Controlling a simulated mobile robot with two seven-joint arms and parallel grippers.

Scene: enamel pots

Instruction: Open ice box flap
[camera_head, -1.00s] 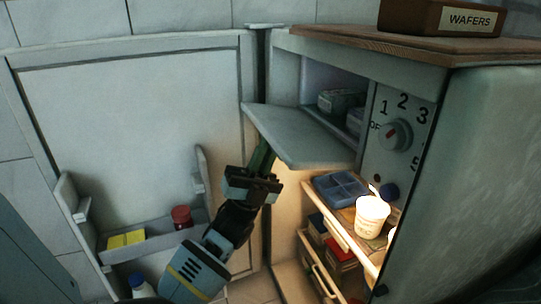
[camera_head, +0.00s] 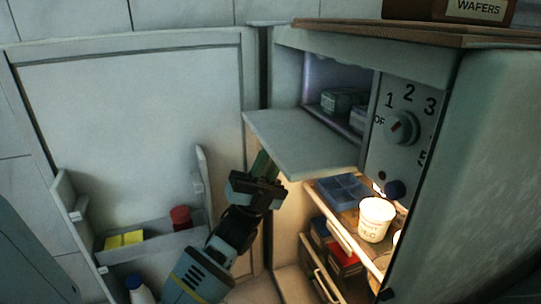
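The ice box flap (camera_head: 300,142) is a pale panel at the upper left of the open fridge. It is folded down and sticks out roughly level, with the ice box compartment (camera_head: 318,82) open above it. My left gripper (camera_head: 265,165) is below the flap's outer edge, with its greenish fingers pointing up towards the underside. I cannot tell whether the fingers touch the flap or how far apart they are. My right gripper is not in view.
The fridge door (camera_head: 130,120) stands open at the left, its shelf holding a red-lidded jar (camera_head: 181,217) and a yellow item (camera_head: 124,239). A dial (camera_head: 402,127) is right of the compartment. A white cup (camera_head: 376,219) and blue tray (camera_head: 343,188) stand below.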

